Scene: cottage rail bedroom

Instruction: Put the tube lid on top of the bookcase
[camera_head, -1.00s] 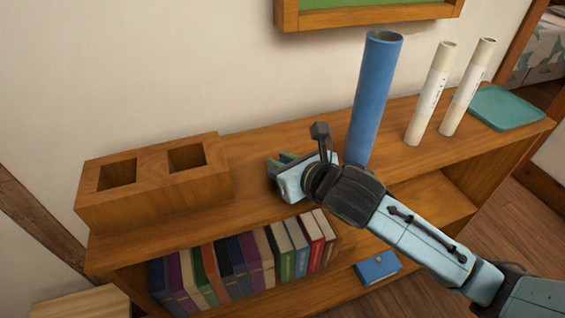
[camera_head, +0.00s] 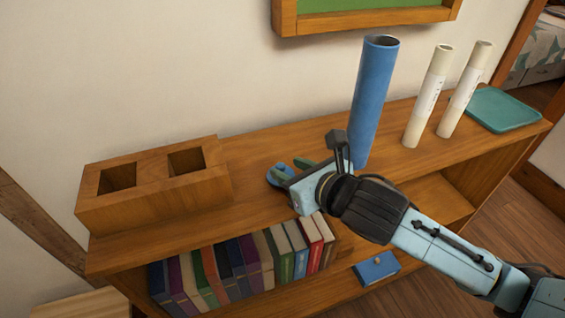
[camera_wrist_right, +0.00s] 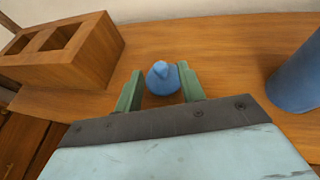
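The blue tube lid (camera_head: 277,176) rests on the bookcase top (camera_head: 262,140), left of the blue tube (camera_head: 372,100). The lid, with a small knob, also shows in the right wrist view (camera_wrist_right: 162,78). My right gripper (camera_head: 292,170) is just to the right of the lid and close to the bookcase top. In the right wrist view its green fingers (camera_wrist_right: 160,88) are apart, with the lid between and slightly beyond their tips, and gaps on both sides. The tube stands upright with its top open. My left gripper is not in view.
A wooden two-hole block (camera_head: 150,205) stands on the left of the top. Two white tubes (camera_head: 428,95) and a teal tray (camera_head: 503,110) stand to the right. Books (camera_head: 245,260) and a blue box (camera_head: 376,268) are on the lower shelf. A framed board hangs above.

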